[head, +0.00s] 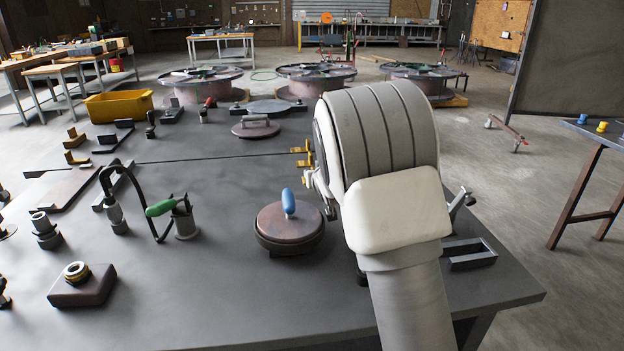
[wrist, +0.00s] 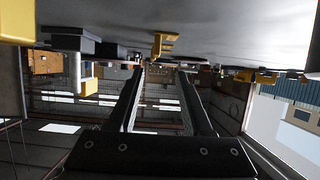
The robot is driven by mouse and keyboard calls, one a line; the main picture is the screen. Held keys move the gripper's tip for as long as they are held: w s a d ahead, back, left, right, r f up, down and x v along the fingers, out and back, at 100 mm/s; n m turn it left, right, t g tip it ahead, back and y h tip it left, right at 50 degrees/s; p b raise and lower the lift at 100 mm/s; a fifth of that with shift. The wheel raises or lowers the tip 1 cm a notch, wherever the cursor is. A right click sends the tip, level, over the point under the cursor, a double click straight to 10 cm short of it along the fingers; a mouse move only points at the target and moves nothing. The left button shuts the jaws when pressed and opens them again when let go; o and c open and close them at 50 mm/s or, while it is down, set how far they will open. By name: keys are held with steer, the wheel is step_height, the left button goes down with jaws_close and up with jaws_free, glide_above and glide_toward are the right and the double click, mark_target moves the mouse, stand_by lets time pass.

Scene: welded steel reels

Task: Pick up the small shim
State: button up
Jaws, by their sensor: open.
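I cannot tell for certain which thing is the small shim. A small yellow stepped piece (wrist: 163,42) shows in the wrist view just above and beyond the fingertips, against the grey tabletop. Small yellow pieces (head: 303,150) also show in the head view beside my arm; I cannot tell if they are the same. My gripper (wrist: 160,73) has two dark fingers spread apart with nothing between them. In the head view my arm hides the gripper and part of the tabletop.
The grey table (head: 190,315) holds a round rusty lid with a blue handle (head: 289,228), a green-handled tool (head: 175,215), a block with a ring (head: 82,285) and a thin long rod (head: 215,157). A grey bracket (head: 470,255) lies near the right edge. The front middle is clear.

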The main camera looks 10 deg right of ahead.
steer(key=x, duration=0.5)
steer(key=shift+d+b+x, duration=0.2)
steer(key=shift+b+x, duration=0.15)
steer(key=shift+x, duration=0.95)
steer(key=shift+d+b+x, duration=0.15)
steer(key=shift+b+x, duration=0.15)
steer(key=shift+x, duration=1)
jaws_close()
